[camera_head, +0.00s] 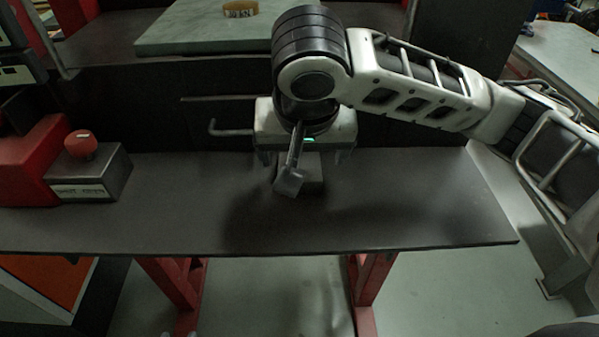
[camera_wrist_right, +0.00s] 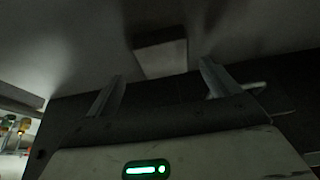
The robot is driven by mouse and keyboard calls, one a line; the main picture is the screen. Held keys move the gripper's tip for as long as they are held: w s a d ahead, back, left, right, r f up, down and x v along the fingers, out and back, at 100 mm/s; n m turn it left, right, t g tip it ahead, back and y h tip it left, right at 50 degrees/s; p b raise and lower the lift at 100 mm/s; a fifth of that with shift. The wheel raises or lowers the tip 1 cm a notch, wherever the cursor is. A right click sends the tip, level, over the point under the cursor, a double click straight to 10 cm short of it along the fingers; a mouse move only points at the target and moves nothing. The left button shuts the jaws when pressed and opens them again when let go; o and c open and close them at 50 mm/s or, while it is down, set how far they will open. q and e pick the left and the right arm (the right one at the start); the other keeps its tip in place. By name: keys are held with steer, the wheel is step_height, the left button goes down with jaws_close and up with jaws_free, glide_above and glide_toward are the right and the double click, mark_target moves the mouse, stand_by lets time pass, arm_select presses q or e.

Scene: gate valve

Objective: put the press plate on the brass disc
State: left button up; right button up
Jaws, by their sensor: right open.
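The press plate looks like a small grey block (camera_head: 314,172) on the dark bench, partly hidden behind a part of my right wrist. My right gripper (camera_head: 304,163) points down over it and is open, with its fingers apart to either side. In the right wrist view the block (camera_wrist_right: 160,52) shows beyond and between the two open fingers (camera_wrist_right: 160,82); I cannot tell whether they touch it. The brass disc (camera_head: 241,8) lies on a grey-green slab (camera_head: 180,32) at the top of the head view. My left gripper is not in view.
A dark bench shelf (camera_head: 420,215) runs across the front, clear on its right side. A control box with a red button (camera_head: 81,145) stands at the left. A thin bent metal handle (camera_head: 230,132) sticks out behind my gripper.

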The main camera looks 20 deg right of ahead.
steer(key=x, duration=0.4)
steer(key=shift+a+f, duration=0.15)
steer(key=shift+a, duration=0.05)
steer(key=c, duration=1.7)
steer(key=shift+w, duration=0.15)
jaws_close()
